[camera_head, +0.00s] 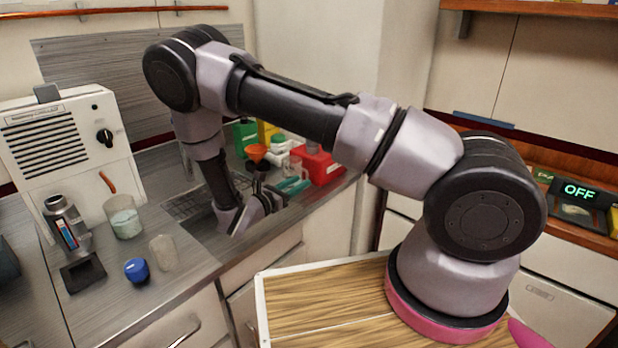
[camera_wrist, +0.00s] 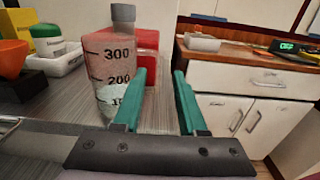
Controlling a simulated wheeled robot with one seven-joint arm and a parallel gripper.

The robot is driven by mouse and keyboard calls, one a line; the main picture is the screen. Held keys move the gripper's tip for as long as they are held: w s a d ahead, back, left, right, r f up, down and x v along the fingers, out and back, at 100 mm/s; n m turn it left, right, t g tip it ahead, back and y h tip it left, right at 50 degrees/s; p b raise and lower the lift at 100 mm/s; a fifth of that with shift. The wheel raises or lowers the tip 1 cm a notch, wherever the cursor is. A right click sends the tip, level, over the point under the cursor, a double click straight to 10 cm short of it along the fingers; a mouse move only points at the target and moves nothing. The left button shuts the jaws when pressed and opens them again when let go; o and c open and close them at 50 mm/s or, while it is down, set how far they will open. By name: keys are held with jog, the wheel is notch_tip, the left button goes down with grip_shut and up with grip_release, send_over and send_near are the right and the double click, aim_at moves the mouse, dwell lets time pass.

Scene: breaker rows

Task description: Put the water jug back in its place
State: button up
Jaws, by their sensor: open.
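A clear container with dark marks reading 300 and 200 (camera_wrist: 112,68), which looks like the water jug, stands upright on the counter in the wrist view. Pale content shows low in it. It also shows small in the head view (camera_head: 292,166), beyond my gripper. My gripper (camera_wrist: 160,75) is open and empty, its two green fingers apart. The left finger overlaps the container's lower right edge in the picture; I cannot tell whether they touch. In the head view my gripper (camera_head: 297,185) is low over the counter's right end.
A red bin (camera_head: 322,168) stands behind the container. An orange funnel (camera_head: 255,152) is to its left. A beaker with pale content (camera_head: 124,218), an empty glass (camera_head: 163,253) and a blue-capped item (camera_head: 137,271) stand on the left counter near a white machine (camera_head: 65,140). An OFF display (camera_head: 579,191) is far right.

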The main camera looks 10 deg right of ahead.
jog(key=v, duration=0.4)
jog(key=shift+s+a, duration=0.15)
jog(key=s+d+r+m+g+y, duration=0.3)
jog(key=d+r+m+g, duration=0.3)
jog(key=r+m, duration=0.25)
jog(key=s+d+r+m+g+y, duration=0.35)
jog(key=d+r+m+g, duration=0.3)
jog(key=r, duration=0.35)
jog(key=s+r+m+t+y, duration=0.4)
jog(key=s+r+m, duration=0.3)
jog(key=r, duration=0.3)
jog(key=s+d+r+m+t+y, duration=0.1)
jog(key=s+r+m+t+y, duration=0.4)
jog(key=r, duration=0.5)
jog(key=shift+s+d+r+m+y, duration=0.2)
jog(key=shift+s+m+y, duration=0.25)
jog(key=shift+s+m, duration=0.65)
jog(key=shift+w, duration=0.2)
